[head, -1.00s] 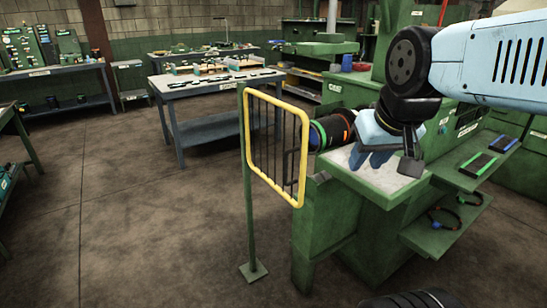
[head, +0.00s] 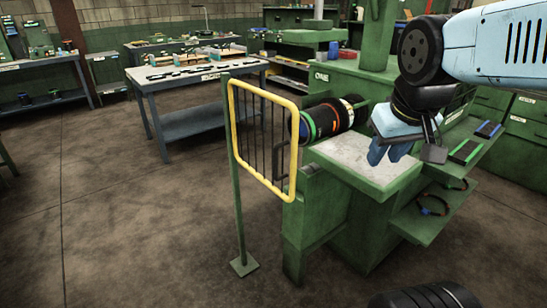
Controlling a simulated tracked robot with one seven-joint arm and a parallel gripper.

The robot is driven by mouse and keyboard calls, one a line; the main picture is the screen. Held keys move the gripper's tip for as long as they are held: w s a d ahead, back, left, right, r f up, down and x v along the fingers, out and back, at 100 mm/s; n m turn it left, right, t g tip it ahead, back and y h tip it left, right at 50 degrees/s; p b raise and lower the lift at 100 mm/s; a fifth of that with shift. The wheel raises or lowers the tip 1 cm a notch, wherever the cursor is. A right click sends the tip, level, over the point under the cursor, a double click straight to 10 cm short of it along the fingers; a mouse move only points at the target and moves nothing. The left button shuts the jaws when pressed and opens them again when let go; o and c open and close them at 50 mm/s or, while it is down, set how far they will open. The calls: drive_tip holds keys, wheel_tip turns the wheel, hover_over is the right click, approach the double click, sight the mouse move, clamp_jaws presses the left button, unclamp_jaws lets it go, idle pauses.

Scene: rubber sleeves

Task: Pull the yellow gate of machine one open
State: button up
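The yellow gate (head: 294,150) is a yellow tube frame with thin dark vertical bars. Its left side is at a green post (head: 238,190) on a floor plate. Its right side stands beside the front corner of the green machine (head: 312,215). A dark handle-like piece (head: 281,160) shows near the gate's right side. My gripper (head: 386,152), with blue fingers, points down over the machine's pale tabletop, to the right of the gate and apart from it. It appears empty; its finger gap is not clear.
A roller with dark, green and orange sleeves (head: 330,118) lies behind the gate on the machine. Green side shelves (head: 425,228) stick out at the right. A blue-grey workbench (head: 190,78) stands behind. The floor left of the post is open.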

drive_tip(key=w+a+f+n+g+h, duration=0.2)
drive_tip(key=w+f+n+g+h, duration=0.25)
drive_tip(key=f+n, duration=0.2)
drive_tip(key=n+t+h, duration=0.8)
drive_tip(key=n+t, duration=0.5)
drive_tip(key=n, duration=0.6)
approach(275, 161)
drive_tip(key=x, duration=1)
drive_tip(key=shift+w+d, duration=0.2)
drive_tip(key=shift+w, duration=0.05)
clamp_jaws()
